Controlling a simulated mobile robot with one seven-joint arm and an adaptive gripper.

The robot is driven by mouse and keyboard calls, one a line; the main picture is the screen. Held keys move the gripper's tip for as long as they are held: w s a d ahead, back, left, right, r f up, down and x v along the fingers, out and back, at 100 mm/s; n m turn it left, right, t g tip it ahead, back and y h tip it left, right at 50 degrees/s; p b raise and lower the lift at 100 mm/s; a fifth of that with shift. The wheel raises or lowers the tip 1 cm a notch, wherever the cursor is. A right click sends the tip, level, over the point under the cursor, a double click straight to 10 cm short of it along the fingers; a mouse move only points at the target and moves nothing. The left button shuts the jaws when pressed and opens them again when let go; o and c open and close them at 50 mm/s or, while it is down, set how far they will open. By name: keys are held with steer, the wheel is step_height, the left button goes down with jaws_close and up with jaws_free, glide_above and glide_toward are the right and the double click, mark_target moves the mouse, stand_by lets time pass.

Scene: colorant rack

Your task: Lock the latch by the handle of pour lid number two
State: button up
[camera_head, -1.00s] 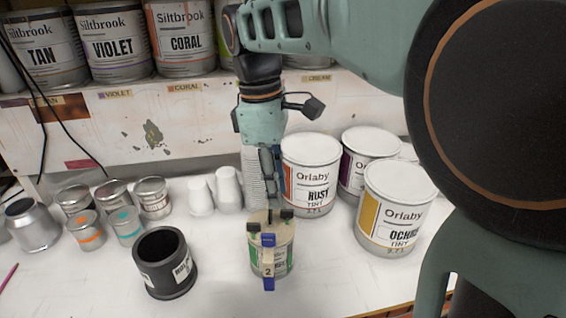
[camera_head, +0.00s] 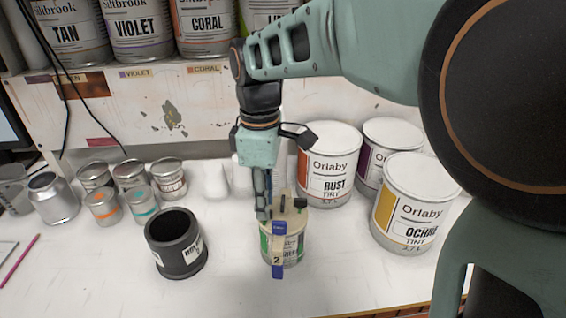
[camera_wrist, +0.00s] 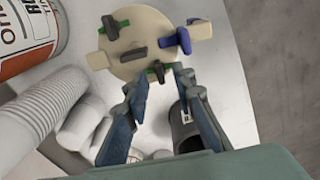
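The cream pour lid (camera_head: 291,222) sits on a green-labelled can (camera_head: 291,250). A blue clip (camera_head: 278,228) and a tag marked 2 (camera_head: 277,260) are at its front. In the wrist view the round lid (camera_wrist: 160,25) carries a dark raised bar (camera_wrist: 132,52), two dark latches with green parts, one at the upper left (camera_wrist: 118,26) and one near my fingers (camera_wrist: 157,69), and a blue piece (camera_wrist: 179,42) at the right. My gripper (camera_wrist: 161,80) is open, its fingertips on either side of the near latch; contact is unclear. In the head view my gripper (camera_head: 263,207) is at the lid's left edge.
A black open container (camera_head: 175,245) stands left of the can. White cups (camera_head: 215,180) stand behind. Large Orlaby cans, rust (camera_head: 328,165) and ochre (camera_head: 412,200), stand to the right. Several small tins (camera_head: 130,178) are at the left. The front table is mostly clear.

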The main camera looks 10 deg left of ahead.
steer(key=shift+f, duration=0.7)
jaws_close()
